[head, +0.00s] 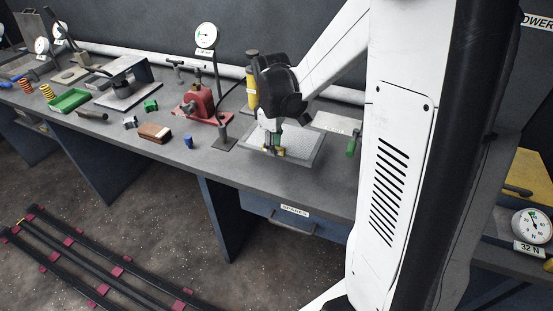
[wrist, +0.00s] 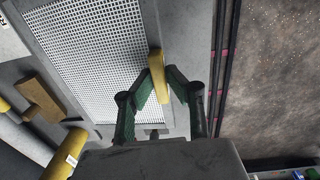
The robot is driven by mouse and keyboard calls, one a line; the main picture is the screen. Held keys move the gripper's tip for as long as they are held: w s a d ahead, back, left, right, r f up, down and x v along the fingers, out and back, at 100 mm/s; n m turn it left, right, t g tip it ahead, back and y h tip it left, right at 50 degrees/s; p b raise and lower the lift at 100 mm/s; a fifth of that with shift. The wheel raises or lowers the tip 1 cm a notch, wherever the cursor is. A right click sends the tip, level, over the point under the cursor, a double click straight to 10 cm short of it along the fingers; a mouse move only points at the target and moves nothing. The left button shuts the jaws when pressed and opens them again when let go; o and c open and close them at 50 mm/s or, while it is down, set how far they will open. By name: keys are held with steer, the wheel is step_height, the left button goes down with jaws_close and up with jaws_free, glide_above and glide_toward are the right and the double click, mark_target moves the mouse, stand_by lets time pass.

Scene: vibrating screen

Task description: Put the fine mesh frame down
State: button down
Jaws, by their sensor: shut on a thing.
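The fine mesh frame (head: 303,150) is a flat grey rectangle near the bench's front edge in the head view. In the wrist view its pale border (wrist: 60,62) surrounds a white grid of mesh. A yellow grip (wrist: 156,68) stands at one long side of the frame. My gripper (head: 273,150) points down over the frame, and its green-padded fingers are closed around the yellow grip in the wrist view (wrist: 160,84). The frame looks roughly level and low over the bench top. I cannot tell whether its underside touches the bench.
The grey bench (head: 195,158) has a red clamp-like device (head: 200,104) left of the frame, with a dial gauge (head: 206,36) behind. A yellow cylinder (head: 252,80) stands behind my gripper. A blue piece (head: 188,141) and a brown block (head: 154,132) lie left. A drawer (head: 292,218) is below.

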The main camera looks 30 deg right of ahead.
steer(key=shift+f, duration=3.15)
steer(key=c, duration=1.7)
jaws_free()
steer(key=shift+r, duration=0.1)
steer(key=r, duration=1.2)
steer(key=shift+s+a, duration=0.2)
steer(key=shift+a, duration=0.05)
steer(key=shift+s+a+r+m+t, duration=1.25)
steer(key=shift+s+a, duration=0.95)
steer(key=shift+s, duration=0.4)
steer(key=shift+s+a+r+m+t, duration=1.1)
steer(key=shift+s+a+r, duration=0.3)
steer(key=shift+s+a, duration=1.05)
steer(key=shift+s+a+r+m+t, duration=1.25)
steer(key=shift+s+a, duration=0.7)
steer(key=shift+s, duration=0.85)
steer(key=shift+r, duration=0.1)
